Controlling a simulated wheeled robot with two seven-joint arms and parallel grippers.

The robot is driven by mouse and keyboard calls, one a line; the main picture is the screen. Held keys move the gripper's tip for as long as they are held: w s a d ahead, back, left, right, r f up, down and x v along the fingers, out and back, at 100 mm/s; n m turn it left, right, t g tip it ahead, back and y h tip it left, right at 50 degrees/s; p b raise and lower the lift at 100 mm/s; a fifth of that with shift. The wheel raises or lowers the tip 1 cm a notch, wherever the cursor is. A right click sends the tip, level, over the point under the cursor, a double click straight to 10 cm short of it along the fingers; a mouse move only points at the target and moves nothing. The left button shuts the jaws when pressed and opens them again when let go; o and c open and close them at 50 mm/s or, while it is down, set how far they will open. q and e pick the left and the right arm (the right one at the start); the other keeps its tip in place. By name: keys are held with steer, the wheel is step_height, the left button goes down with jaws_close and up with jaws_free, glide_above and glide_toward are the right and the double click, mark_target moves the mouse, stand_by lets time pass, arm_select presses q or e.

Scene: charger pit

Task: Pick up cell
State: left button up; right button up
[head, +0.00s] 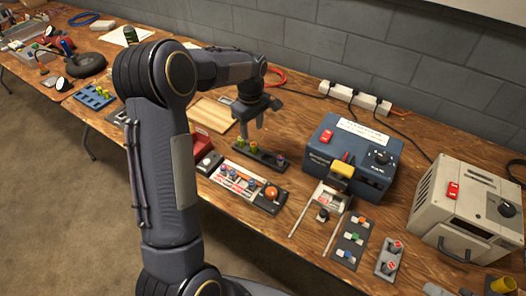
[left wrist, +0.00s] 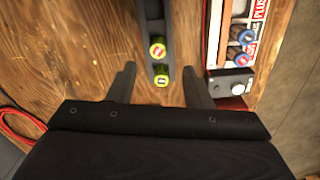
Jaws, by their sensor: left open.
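A dark rack (head: 262,155) stands on the wooden table, holding small upright cells. Two yellow-green cells are at its left end, the outer one (head: 240,143) and the inner one (head: 253,149); a purple-topped one (head: 281,160) is at its right end. My left gripper (head: 252,128) points down above the left end of the rack, open and empty. I cannot tell the exact height gap. My right gripper is out of view.
A blue charger box (head: 345,150) with a yellow part stands to the right, a cream machine (head: 465,210) farther right. A wooden board (head: 212,114) lies behind left.

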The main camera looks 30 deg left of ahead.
mark_target(254, 144)
arm_select(q)
step_height(254, 144, down, 7)
steer(key=shift+w+d, duration=0.1)
steer(key=shift+w, duration=0.05)
jaws_close()
stand_by(0.5)
